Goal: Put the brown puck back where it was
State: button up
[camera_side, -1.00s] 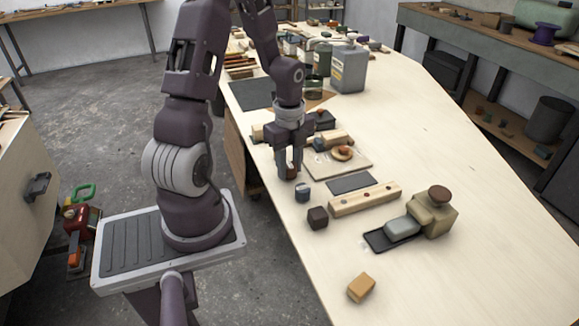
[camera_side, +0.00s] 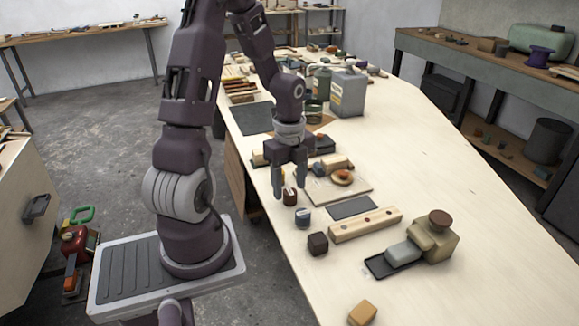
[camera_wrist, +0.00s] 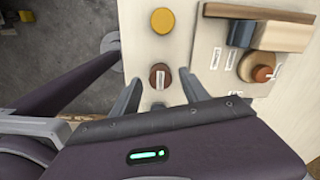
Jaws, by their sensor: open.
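A brown puck (camera_side: 289,197) with a small white label stands on the pale plywood table near its left edge. It also shows round in the wrist view (camera_wrist: 159,75). My gripper (camera_side: 291,192) is above the table with its fingers spread on either side of this puck. In the wrist view my gripper (camera_wrist: 161,85) has a visible gap between each finger and the puck. No marking of an earlier place for the puck is clear to me.
A yellow round piece (camera_wrist: 162,21) lies beyond the puck in the wrist view. A board (camera_side: 354,192) with wooden parts is to the right.

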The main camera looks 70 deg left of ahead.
aim_at(289, 190)
notch_tip(289, 190, up, 9)
jog(key=s+d+r+n+t, duration=0.2)
jog(key=s+d+r+n, duration=0.2)
jog(key=d+n, duration=0.3)
jog(key=s+d+r+n+t, duration=0.3)
jog(key=d+r+n, duration=0.3)
jog(key=d, duration=0.6)
jog(key=shift+s+d+r+n+t, duration=0.3)
jog(key=shift+s+r+n, duration=0.1)
jog(key=shift+s+n, duration=0.55)
jog(key=shift+w+a, duration=0.1)
